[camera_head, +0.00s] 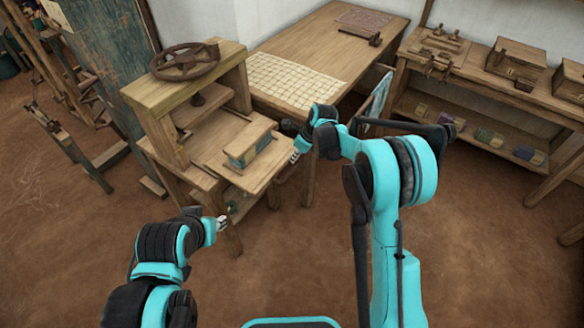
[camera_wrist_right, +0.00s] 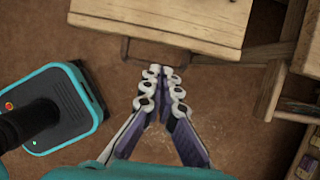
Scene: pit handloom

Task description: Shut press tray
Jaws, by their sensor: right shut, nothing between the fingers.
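The wooden press (camera_head: 190,95) stands left of centre. Its flat wooden tray (camera_head: 215,160) sticks out towards the front right, with a wooden block with teal sides (camera_head: 250,143) on it. My right gripper (camera_head: 294,157) is beside the tray's outer edge; I cannot tell if it touches. In the wrist view the right gripper (camera_wrist_right: 162,73) is shut and empty, its tips just below the edge of a wooden board (camera_wrist_right: 170,20), probably the tray. My left gripper (camera_head: 222,223) is low in front of the press, below the tray; its finger opening is too small to judge.
A wooden table (camera_head: 330,45) with a gridded sheet (camera_head: 290,80) stands behind the press. A workbench (camera_head: 470,70) with boxes and a lower shelf is at the right. A wooden frame (camera_head: 60,110) is at the left. The brown floor in front is clear.

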